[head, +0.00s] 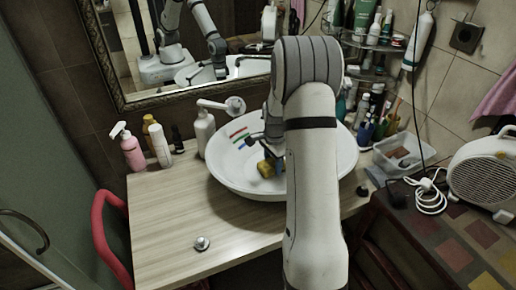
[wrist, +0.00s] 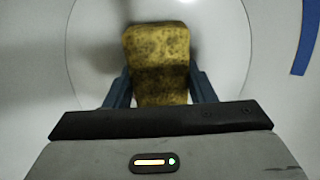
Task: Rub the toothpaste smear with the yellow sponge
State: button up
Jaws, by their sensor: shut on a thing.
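The white round basin (head: 222,172) stands on the wooden counter. The toothpaste smear (head: 240,137) shows as red, green and blue streaks on the inner wall at the back left; a blue streak (wrist: 306,42) of it shows at the right edge of the wrist view. My gripper (wrist: 160,90) is shut on the yellow sponge (wrist: 158,50), which has dark speckles. In the head view the sponge (head: 266,169) is inside the basin, below and right of the smear and apart from it. I cannot tell whether the sponge touches the basin. My arm hides the basin's middle right.
A faucet (head: 222,104) reaches over the back rim. A pink spray bottle (head: 132,150) and other bottles stand at the back left. Cups, a clear tub (head: 404,152) and a white heater (head: 486,172) are on the right. The counter's front left is mostly clear.

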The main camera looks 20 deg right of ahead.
aim_at(259, 173)
jog(key=shift+d, duration=0.45)
jog(key=shift+a+f, duration=0.1)
jog(key=shift+a, duration=3.05)
jog(key=shift+r, duration=0.45)
notch_tip(259, 173, up, 7)
jog(key=p, duration=0.3)
jog(key=shift+r+p, duration=0.15)
jog(key=shift+p, duration=0.25)
jog(key=shift+s, duration=0.1)
